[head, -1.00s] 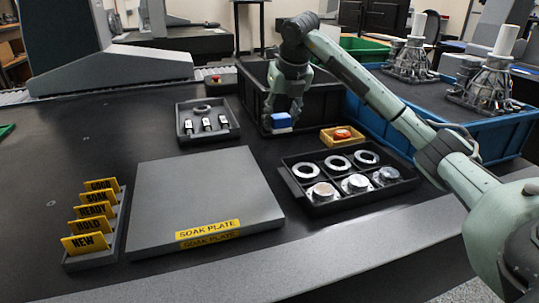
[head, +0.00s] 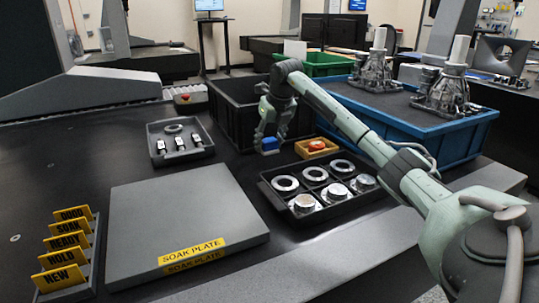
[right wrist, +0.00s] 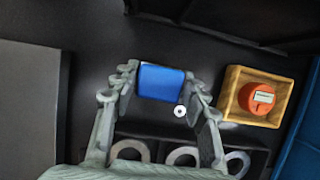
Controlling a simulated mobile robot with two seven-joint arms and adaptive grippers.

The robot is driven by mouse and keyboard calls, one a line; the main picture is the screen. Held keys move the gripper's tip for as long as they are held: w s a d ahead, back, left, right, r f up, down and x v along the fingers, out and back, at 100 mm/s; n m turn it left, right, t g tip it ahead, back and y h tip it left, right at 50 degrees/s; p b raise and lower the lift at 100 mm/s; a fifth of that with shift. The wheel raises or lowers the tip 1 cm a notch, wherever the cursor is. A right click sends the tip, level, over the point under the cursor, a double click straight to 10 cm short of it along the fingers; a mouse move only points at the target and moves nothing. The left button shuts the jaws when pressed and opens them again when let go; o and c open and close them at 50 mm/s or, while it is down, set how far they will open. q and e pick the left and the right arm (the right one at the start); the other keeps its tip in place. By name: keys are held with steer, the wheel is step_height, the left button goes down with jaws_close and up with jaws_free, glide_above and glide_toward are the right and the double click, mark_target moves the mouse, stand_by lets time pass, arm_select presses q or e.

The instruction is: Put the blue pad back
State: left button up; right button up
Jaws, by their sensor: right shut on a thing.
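My right gripper (head: 268,142) is shut on the blue pad (head: 270,144), a small blue block. In the head view it hangs in front of the black bin and left of the small yellow tray. In the right wrist view the blue pad (right wrist: 160,82) sits between the fingertips of my gripper (right wrist: 160,88). A small white disc with a dark centre (right wrist: 180,111) shows by the right finger. I cannot tell whether the pad touches the table. My left gripper is out of view.
The yellow tray (head: 301,155) holds an orange-red round thing (head: 316,145). A black divided tray (head: 270,193) with rings and metal discs lies nearer. The soak plate (head: 185,215) and label rack (head: 92,268) are left. A black bin (head: 225,120) and blue crate (head: 440,146) stand behind.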

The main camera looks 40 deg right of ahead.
mark_target(271, 149)
steer(key=shift+d+f, duration=0.1)
steer(key=shift+f, duration=2)
steer(key=shift+f, duration=0.2)
steer(key=o, duration=1)
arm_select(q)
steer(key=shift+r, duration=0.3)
arm_select(e)
steer(key=shift+r, duration=0.15)
